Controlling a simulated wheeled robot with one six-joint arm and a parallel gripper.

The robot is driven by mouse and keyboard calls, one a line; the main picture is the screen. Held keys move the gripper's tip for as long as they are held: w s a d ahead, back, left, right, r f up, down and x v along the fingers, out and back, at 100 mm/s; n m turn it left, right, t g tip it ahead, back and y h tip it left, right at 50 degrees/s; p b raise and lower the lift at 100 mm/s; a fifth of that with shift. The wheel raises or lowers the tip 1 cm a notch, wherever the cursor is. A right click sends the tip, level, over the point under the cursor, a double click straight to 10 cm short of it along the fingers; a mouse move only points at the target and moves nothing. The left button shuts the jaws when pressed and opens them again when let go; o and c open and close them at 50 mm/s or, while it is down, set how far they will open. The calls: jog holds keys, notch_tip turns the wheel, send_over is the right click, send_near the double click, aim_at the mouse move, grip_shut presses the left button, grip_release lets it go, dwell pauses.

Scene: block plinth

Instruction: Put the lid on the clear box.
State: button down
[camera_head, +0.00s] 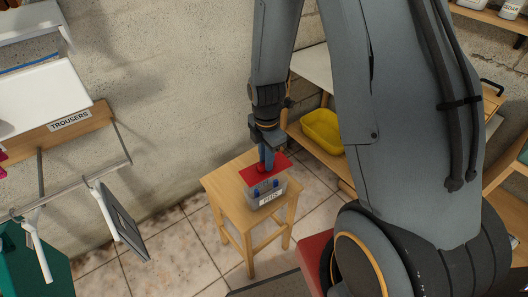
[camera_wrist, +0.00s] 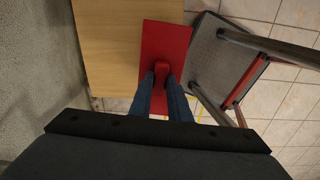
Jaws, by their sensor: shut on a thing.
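The clear box (camera_head: 265,193) stands on a small wooden stool (camera_head: 223,187). Its front label reads PEGS, and blue things show through its walls. The red lid (camera_head: 276,165) shows over the box's top in the head view; I cannot tell whether it touches the rim. My gripper (camera_head: 265,166) is shut on the lid's red knob from above. In the wrist view the lid (camera_wrist: 155,42) lies between and beyond my gripper's fingers (camera_wrist: 161,73), with the knob pinched between them. The box is hidden in the wrist view.
A yellow tub (camera_head: 322,129) sits on a wooden shelf right of the stool. A clothes rail with hangers and a TROUSERS label (camera_head: 70,121) is at left. A grey-topped, red-framed piece (camera_wrist: 222,57) stands beside the stool. Tiled floor shows around the stool.

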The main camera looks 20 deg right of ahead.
aim_at(266, 175)
jog(key=shift+s, duration=0.1)
dwell(0.3)
jog(key=shift+f+b, duration=1.4)
jog(key=shift+f, duration=1.65)
jog(key=shift+f, duration=1.05)
jog(key=c, duration=1.1)
grip_release()
jog(key=shift+r, duration=0.1)
jog(key=shift+r+p, duration=1.8)
jog(key=shift+r, duration=0.7)
